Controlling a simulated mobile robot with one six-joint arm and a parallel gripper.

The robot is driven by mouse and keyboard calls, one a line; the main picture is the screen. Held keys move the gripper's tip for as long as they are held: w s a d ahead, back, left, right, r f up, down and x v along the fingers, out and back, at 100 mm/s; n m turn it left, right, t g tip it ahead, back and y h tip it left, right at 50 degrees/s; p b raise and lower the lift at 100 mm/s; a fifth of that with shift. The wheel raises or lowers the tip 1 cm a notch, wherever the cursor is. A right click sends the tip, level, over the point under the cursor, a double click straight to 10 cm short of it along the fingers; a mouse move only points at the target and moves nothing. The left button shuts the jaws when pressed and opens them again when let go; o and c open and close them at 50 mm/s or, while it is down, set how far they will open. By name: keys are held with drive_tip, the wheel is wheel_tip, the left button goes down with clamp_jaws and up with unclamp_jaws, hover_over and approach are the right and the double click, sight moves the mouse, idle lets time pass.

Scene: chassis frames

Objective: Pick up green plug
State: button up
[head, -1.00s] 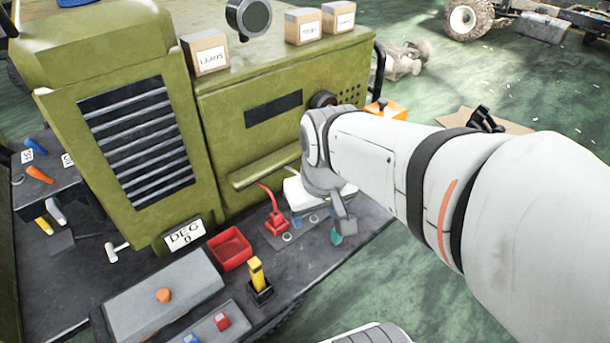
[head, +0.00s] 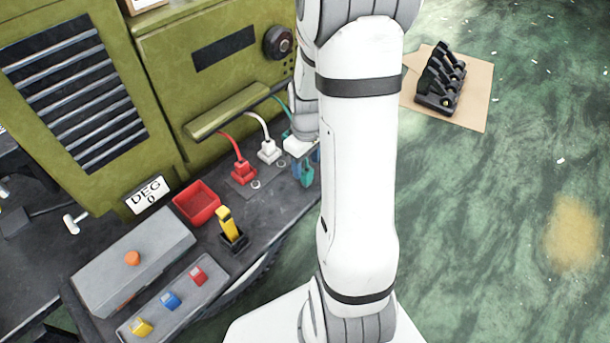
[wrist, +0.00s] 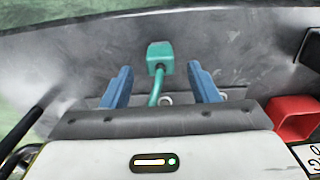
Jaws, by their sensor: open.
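The green plug (wrist: 160,55) has a teal block body and a cord running back toward my gripper. In the wrist view it sits centred, slightly beyond the fingertips and in line with the gap between them. My gripper (wrist: 160,80) is open, with one blue finger on each side of the cord and nothing held. In the head view the green plug (head: 307,175) is at the bench's right edge, just below my gripper, with my arm partly covering that area.
A white plug (head: 269,151) and a red plug (head: 242,171) stand to the left on the bench. A red tray (head: 197,203) and a yellow-handled switch (head: 229,225) are nearer. The green cabinet (head: 220,95) rises behind.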

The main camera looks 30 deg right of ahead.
sight(307, 170)
drive_tip(key=f, duration=0.5)
drive_tip(key=shift+s+f, duration=0.1)
drive_tip(key=shift+s, duration=0.1)
drive_tip(key=c, duration=1.1)
